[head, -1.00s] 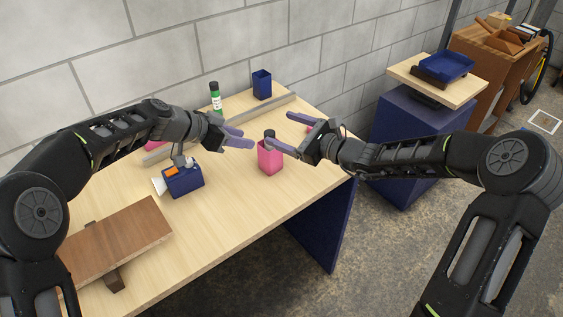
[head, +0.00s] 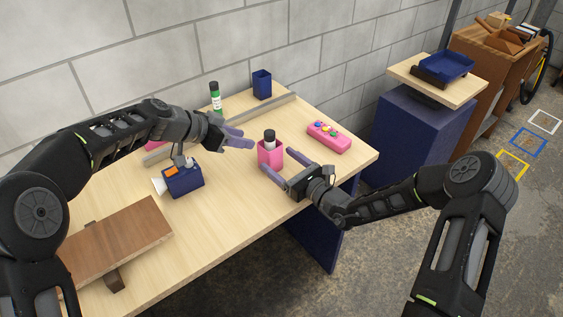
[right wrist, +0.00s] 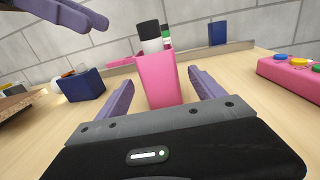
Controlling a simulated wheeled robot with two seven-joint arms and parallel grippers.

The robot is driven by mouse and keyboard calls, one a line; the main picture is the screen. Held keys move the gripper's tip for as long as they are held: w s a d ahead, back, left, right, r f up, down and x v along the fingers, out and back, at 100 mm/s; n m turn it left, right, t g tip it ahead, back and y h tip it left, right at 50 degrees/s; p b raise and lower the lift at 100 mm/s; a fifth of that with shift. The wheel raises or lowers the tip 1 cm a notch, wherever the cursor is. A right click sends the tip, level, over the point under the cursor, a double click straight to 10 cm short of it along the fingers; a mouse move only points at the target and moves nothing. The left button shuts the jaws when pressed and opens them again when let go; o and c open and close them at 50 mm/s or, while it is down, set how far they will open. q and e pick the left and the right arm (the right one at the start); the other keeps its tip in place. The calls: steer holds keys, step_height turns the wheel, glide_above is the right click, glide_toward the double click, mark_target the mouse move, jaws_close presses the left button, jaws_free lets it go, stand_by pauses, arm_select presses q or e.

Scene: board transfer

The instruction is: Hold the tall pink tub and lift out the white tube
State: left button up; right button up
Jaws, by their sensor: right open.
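The tall pink tub (head: 265,158) stands upright on the table; it also shows in the right wrist view (right wrist: 158,85). The white tube (head: 269,144) with a black cap stands in it, its top above the rim; its lower part is hidden. My right gripper (head: 277,160) is open, low at the tub's near side. In the right wrist view its fingers (right wrist: 162,80) lie left and right of the tub, with gaps. My left gripper (head: 246,138) looks open and empty, above and left of the tub; its fingers show at the upper left of the right wrist view.
A pink box with coloured buttons (head: 329,140) lies to the right. A green bottle (head: 215,98), an empty blue cup (head: 262,85) and a grey rail stand behind. A blue bin (head: 184,182) and brown board (head: 115,240) are left. The front middle of the table is clear.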

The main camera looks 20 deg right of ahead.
steer(key=x, duration=0.7)
steer(key=shift+w+a, duration=0.2)
steer(key=shift+w, duration=0.1)
steer(key=shift+c, duration=0.4)
